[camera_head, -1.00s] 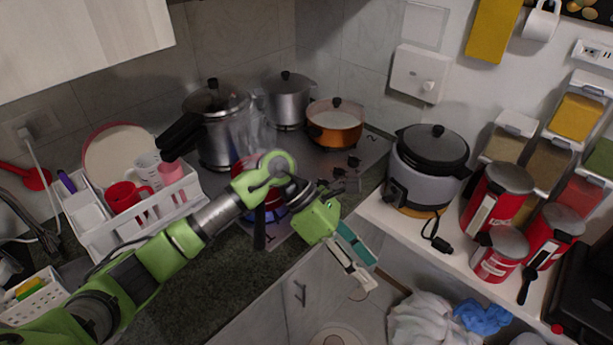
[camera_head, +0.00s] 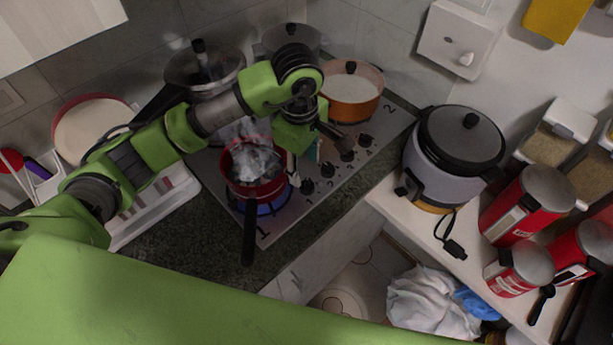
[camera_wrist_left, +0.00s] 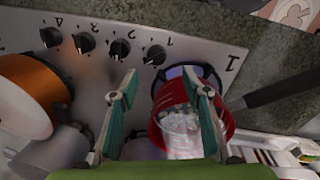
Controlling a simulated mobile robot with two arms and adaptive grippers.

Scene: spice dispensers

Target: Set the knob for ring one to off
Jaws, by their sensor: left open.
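The knob for ring one (camera_head: 306,187) is the dark knob at the near end of the row on the hob (camera_head: 332,188). In the left wrist view this knob (camera_wrist_left: 154,55) is just beyond my fingertips, next to a "1" mark. A red pan (camera_head: 262,188) steams on ring one, with a blue flame (camera_head: 268,208) under it. My left gripper (camera_head: 311,152) points down above the hob, between pan and knobs. In the left wrist view its two green fingers (camera_wrist_left: 159,72) are apart with nothing gripped; contact with the knob cannot be told. My right gripper is out of view.
Other knobs (camera_head: 346,155) continue the row. An orange pot (camera_head: 352,92) and a large steel pot (camera_head: 204,72) stand behind. A rice cooker (camera_head: 455,155) stands right, across a gap.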

